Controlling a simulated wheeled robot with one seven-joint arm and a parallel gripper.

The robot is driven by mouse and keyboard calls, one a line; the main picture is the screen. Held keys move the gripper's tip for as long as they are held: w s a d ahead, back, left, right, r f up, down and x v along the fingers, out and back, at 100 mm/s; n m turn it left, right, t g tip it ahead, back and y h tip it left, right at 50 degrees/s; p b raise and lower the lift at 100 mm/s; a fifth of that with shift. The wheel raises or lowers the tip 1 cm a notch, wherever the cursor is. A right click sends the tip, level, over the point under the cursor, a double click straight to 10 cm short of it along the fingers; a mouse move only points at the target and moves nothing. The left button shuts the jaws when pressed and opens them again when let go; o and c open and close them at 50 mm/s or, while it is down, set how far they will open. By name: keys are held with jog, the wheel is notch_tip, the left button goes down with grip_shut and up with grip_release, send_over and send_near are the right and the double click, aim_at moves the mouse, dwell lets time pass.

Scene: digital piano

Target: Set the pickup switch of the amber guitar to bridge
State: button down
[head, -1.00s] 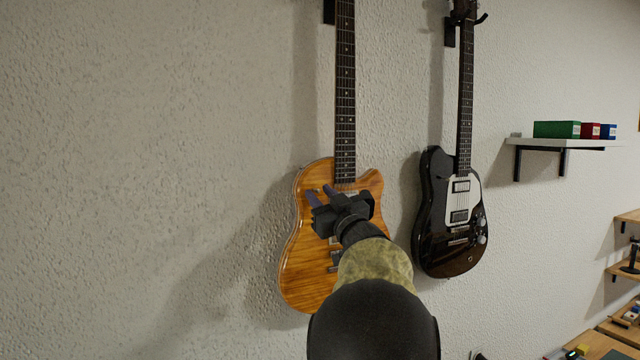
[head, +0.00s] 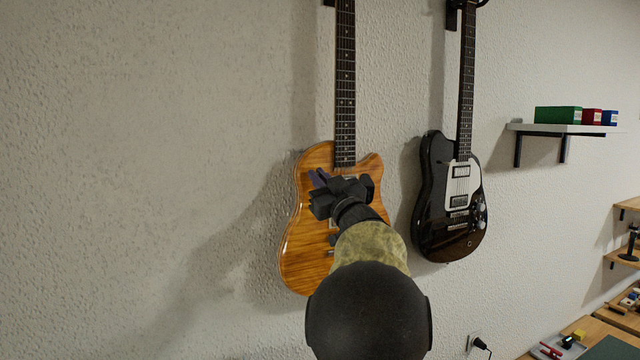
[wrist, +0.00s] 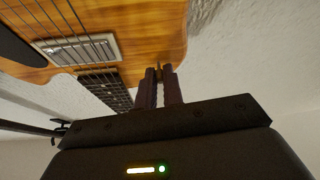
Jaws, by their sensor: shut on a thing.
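The amber guitar (head: 303,255) hangs upright on the wall, its neck pointing up. In the wrist view its wood body (wrist: 150,22) fills the top, with a metal pickup (wrist: 88,49) and strings at left. In the wrist view my gripper's fingers (wrist: 160,74) are close together at the body's edge, shut on a small brownish thing, seemingly the pickup switch (wrist: 159,70). The fingers hide most of it, so its position cannot be read. My arm hides the guitar's lower right.
A black guitar (head: 434,205) with a white pickguard hangs to the right. Further right is a wall shelf (head: 560,128) with green, red and blue boxes. A workbench (head: 605,335) shows at lower right. The wall left of the amber guitar is bare.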

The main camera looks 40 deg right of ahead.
jog(key=shift+w+f+t+b, duration=0.1)
jog(key=shift+f+t+b, duration=0.45)
jog(key=shift+b, duration=1.6)
jog(key=shift+w+f+t+b, duration=0.15)
jog(key=shift+t+b, duration=0.7)
jog(key=shift+b, duration=1.25)
jog(key=t+b, duration=0.1)
jog(key=b, duration=0.1)
jog(key=shift+n+b, duration=0.3)
jog(key=shift+b, duration=0.1)
jog(key=shift+r, duration=0.1)
jog(key=c, duration=1.5)
grip_release()
jog(key=shift+c, duration=0.2)
jog(key=shift+s, duration=0.1)
